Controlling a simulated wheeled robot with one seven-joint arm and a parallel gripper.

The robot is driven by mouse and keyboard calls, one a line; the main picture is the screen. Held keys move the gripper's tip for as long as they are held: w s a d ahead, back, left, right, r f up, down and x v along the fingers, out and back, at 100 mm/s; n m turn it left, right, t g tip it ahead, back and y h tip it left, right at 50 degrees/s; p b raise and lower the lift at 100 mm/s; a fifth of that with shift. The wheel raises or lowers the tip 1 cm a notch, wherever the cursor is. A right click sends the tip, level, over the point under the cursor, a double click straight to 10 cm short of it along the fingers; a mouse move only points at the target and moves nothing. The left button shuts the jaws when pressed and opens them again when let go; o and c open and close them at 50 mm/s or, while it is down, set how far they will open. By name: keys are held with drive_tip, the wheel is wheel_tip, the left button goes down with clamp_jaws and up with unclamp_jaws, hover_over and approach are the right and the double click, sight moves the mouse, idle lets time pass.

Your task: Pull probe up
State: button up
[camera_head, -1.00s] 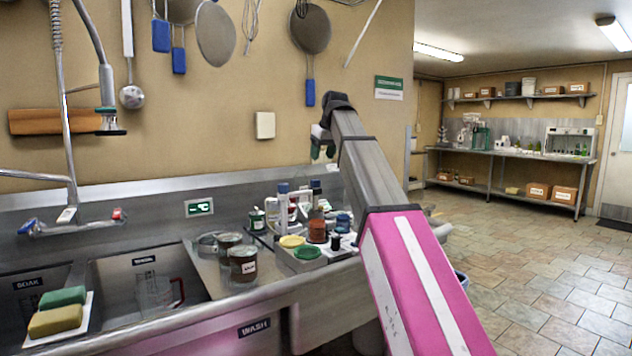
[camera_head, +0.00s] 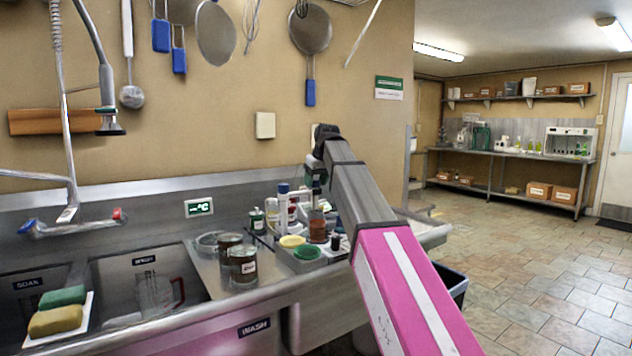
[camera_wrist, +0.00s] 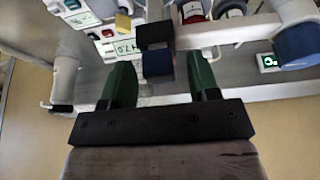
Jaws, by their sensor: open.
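My gripper (camera_wrist: 161,72) is open in the wrist view, its two green fingers pointing away from the camera. A small block with a black top and dark blue face (camera_wrist: 158,62) lies in line with the gap between the fingers. It may be the probe's handle, but I cannot tell for sure, nor whether the fingers touch it. In the head view my gripper (camera_head: 316,188) hangs over the crowded jars on the drainboard, partly hidden by my arm. A small readout (camera_wrist: 126,47) shows beside the block. No probe stem can be made out.
Jars with dark contents (camera_head: 243,265), a yellow lid (camera_head: 291,241), a green lid (camera_head: 306,252) and a red-brown jar (camera_head: 317,230) stand close together. A green wall display (camera_head: 199,207) is behind. The sink basin with a clear jug (camera_head: 155,292) is at left.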

clamp_jaws()
drive_tip(key=shift+r, duration=3.05)
unclamp_jaws()
drive_tip(key=shift+r, duration=0.1)
drive_tip(key=v, duration=1)
drive_tip(key=shift+r, duration=0.3)
drive_tip(key=shift+s, duration=0.1)
